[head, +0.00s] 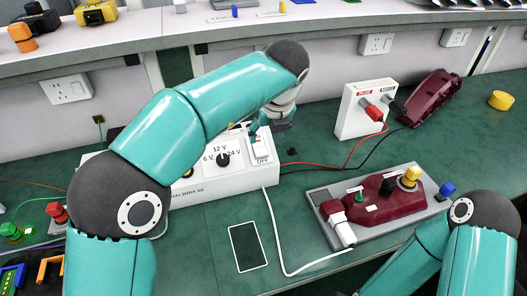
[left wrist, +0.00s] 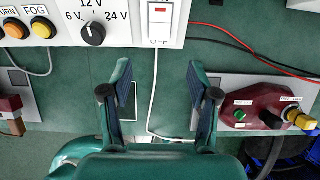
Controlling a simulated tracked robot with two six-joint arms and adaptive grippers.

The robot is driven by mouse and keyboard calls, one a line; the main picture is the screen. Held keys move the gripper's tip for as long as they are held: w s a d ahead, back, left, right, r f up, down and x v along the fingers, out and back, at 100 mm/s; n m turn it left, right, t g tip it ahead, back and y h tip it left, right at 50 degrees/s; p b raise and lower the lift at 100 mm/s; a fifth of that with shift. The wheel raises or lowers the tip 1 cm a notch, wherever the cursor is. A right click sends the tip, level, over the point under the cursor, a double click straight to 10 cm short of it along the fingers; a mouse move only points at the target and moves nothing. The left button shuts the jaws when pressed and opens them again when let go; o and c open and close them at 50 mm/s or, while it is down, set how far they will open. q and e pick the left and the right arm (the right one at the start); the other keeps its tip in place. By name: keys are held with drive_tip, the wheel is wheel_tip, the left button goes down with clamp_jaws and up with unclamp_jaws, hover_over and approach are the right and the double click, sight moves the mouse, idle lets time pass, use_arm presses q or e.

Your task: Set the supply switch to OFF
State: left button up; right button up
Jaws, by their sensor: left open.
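The white supply box (head: 215,180) stands on the green bench, with a black voltage dial (head: 223,160) marked 6 V, 12 V and 24 V. Its white supply switch (head: 261,147) is at the right end, with OFF printed below it. My left gripper (head: 277,122) is above and close to the switch in the head view. In the left wrist view its two fingers (left wrist: 161,98) are spread apart with nothing between them.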

sight(262, 153)
use_arm(q)
drive_tip(key=b+x, duration=0.1)
drive_tip(key=x, duration=0.9)
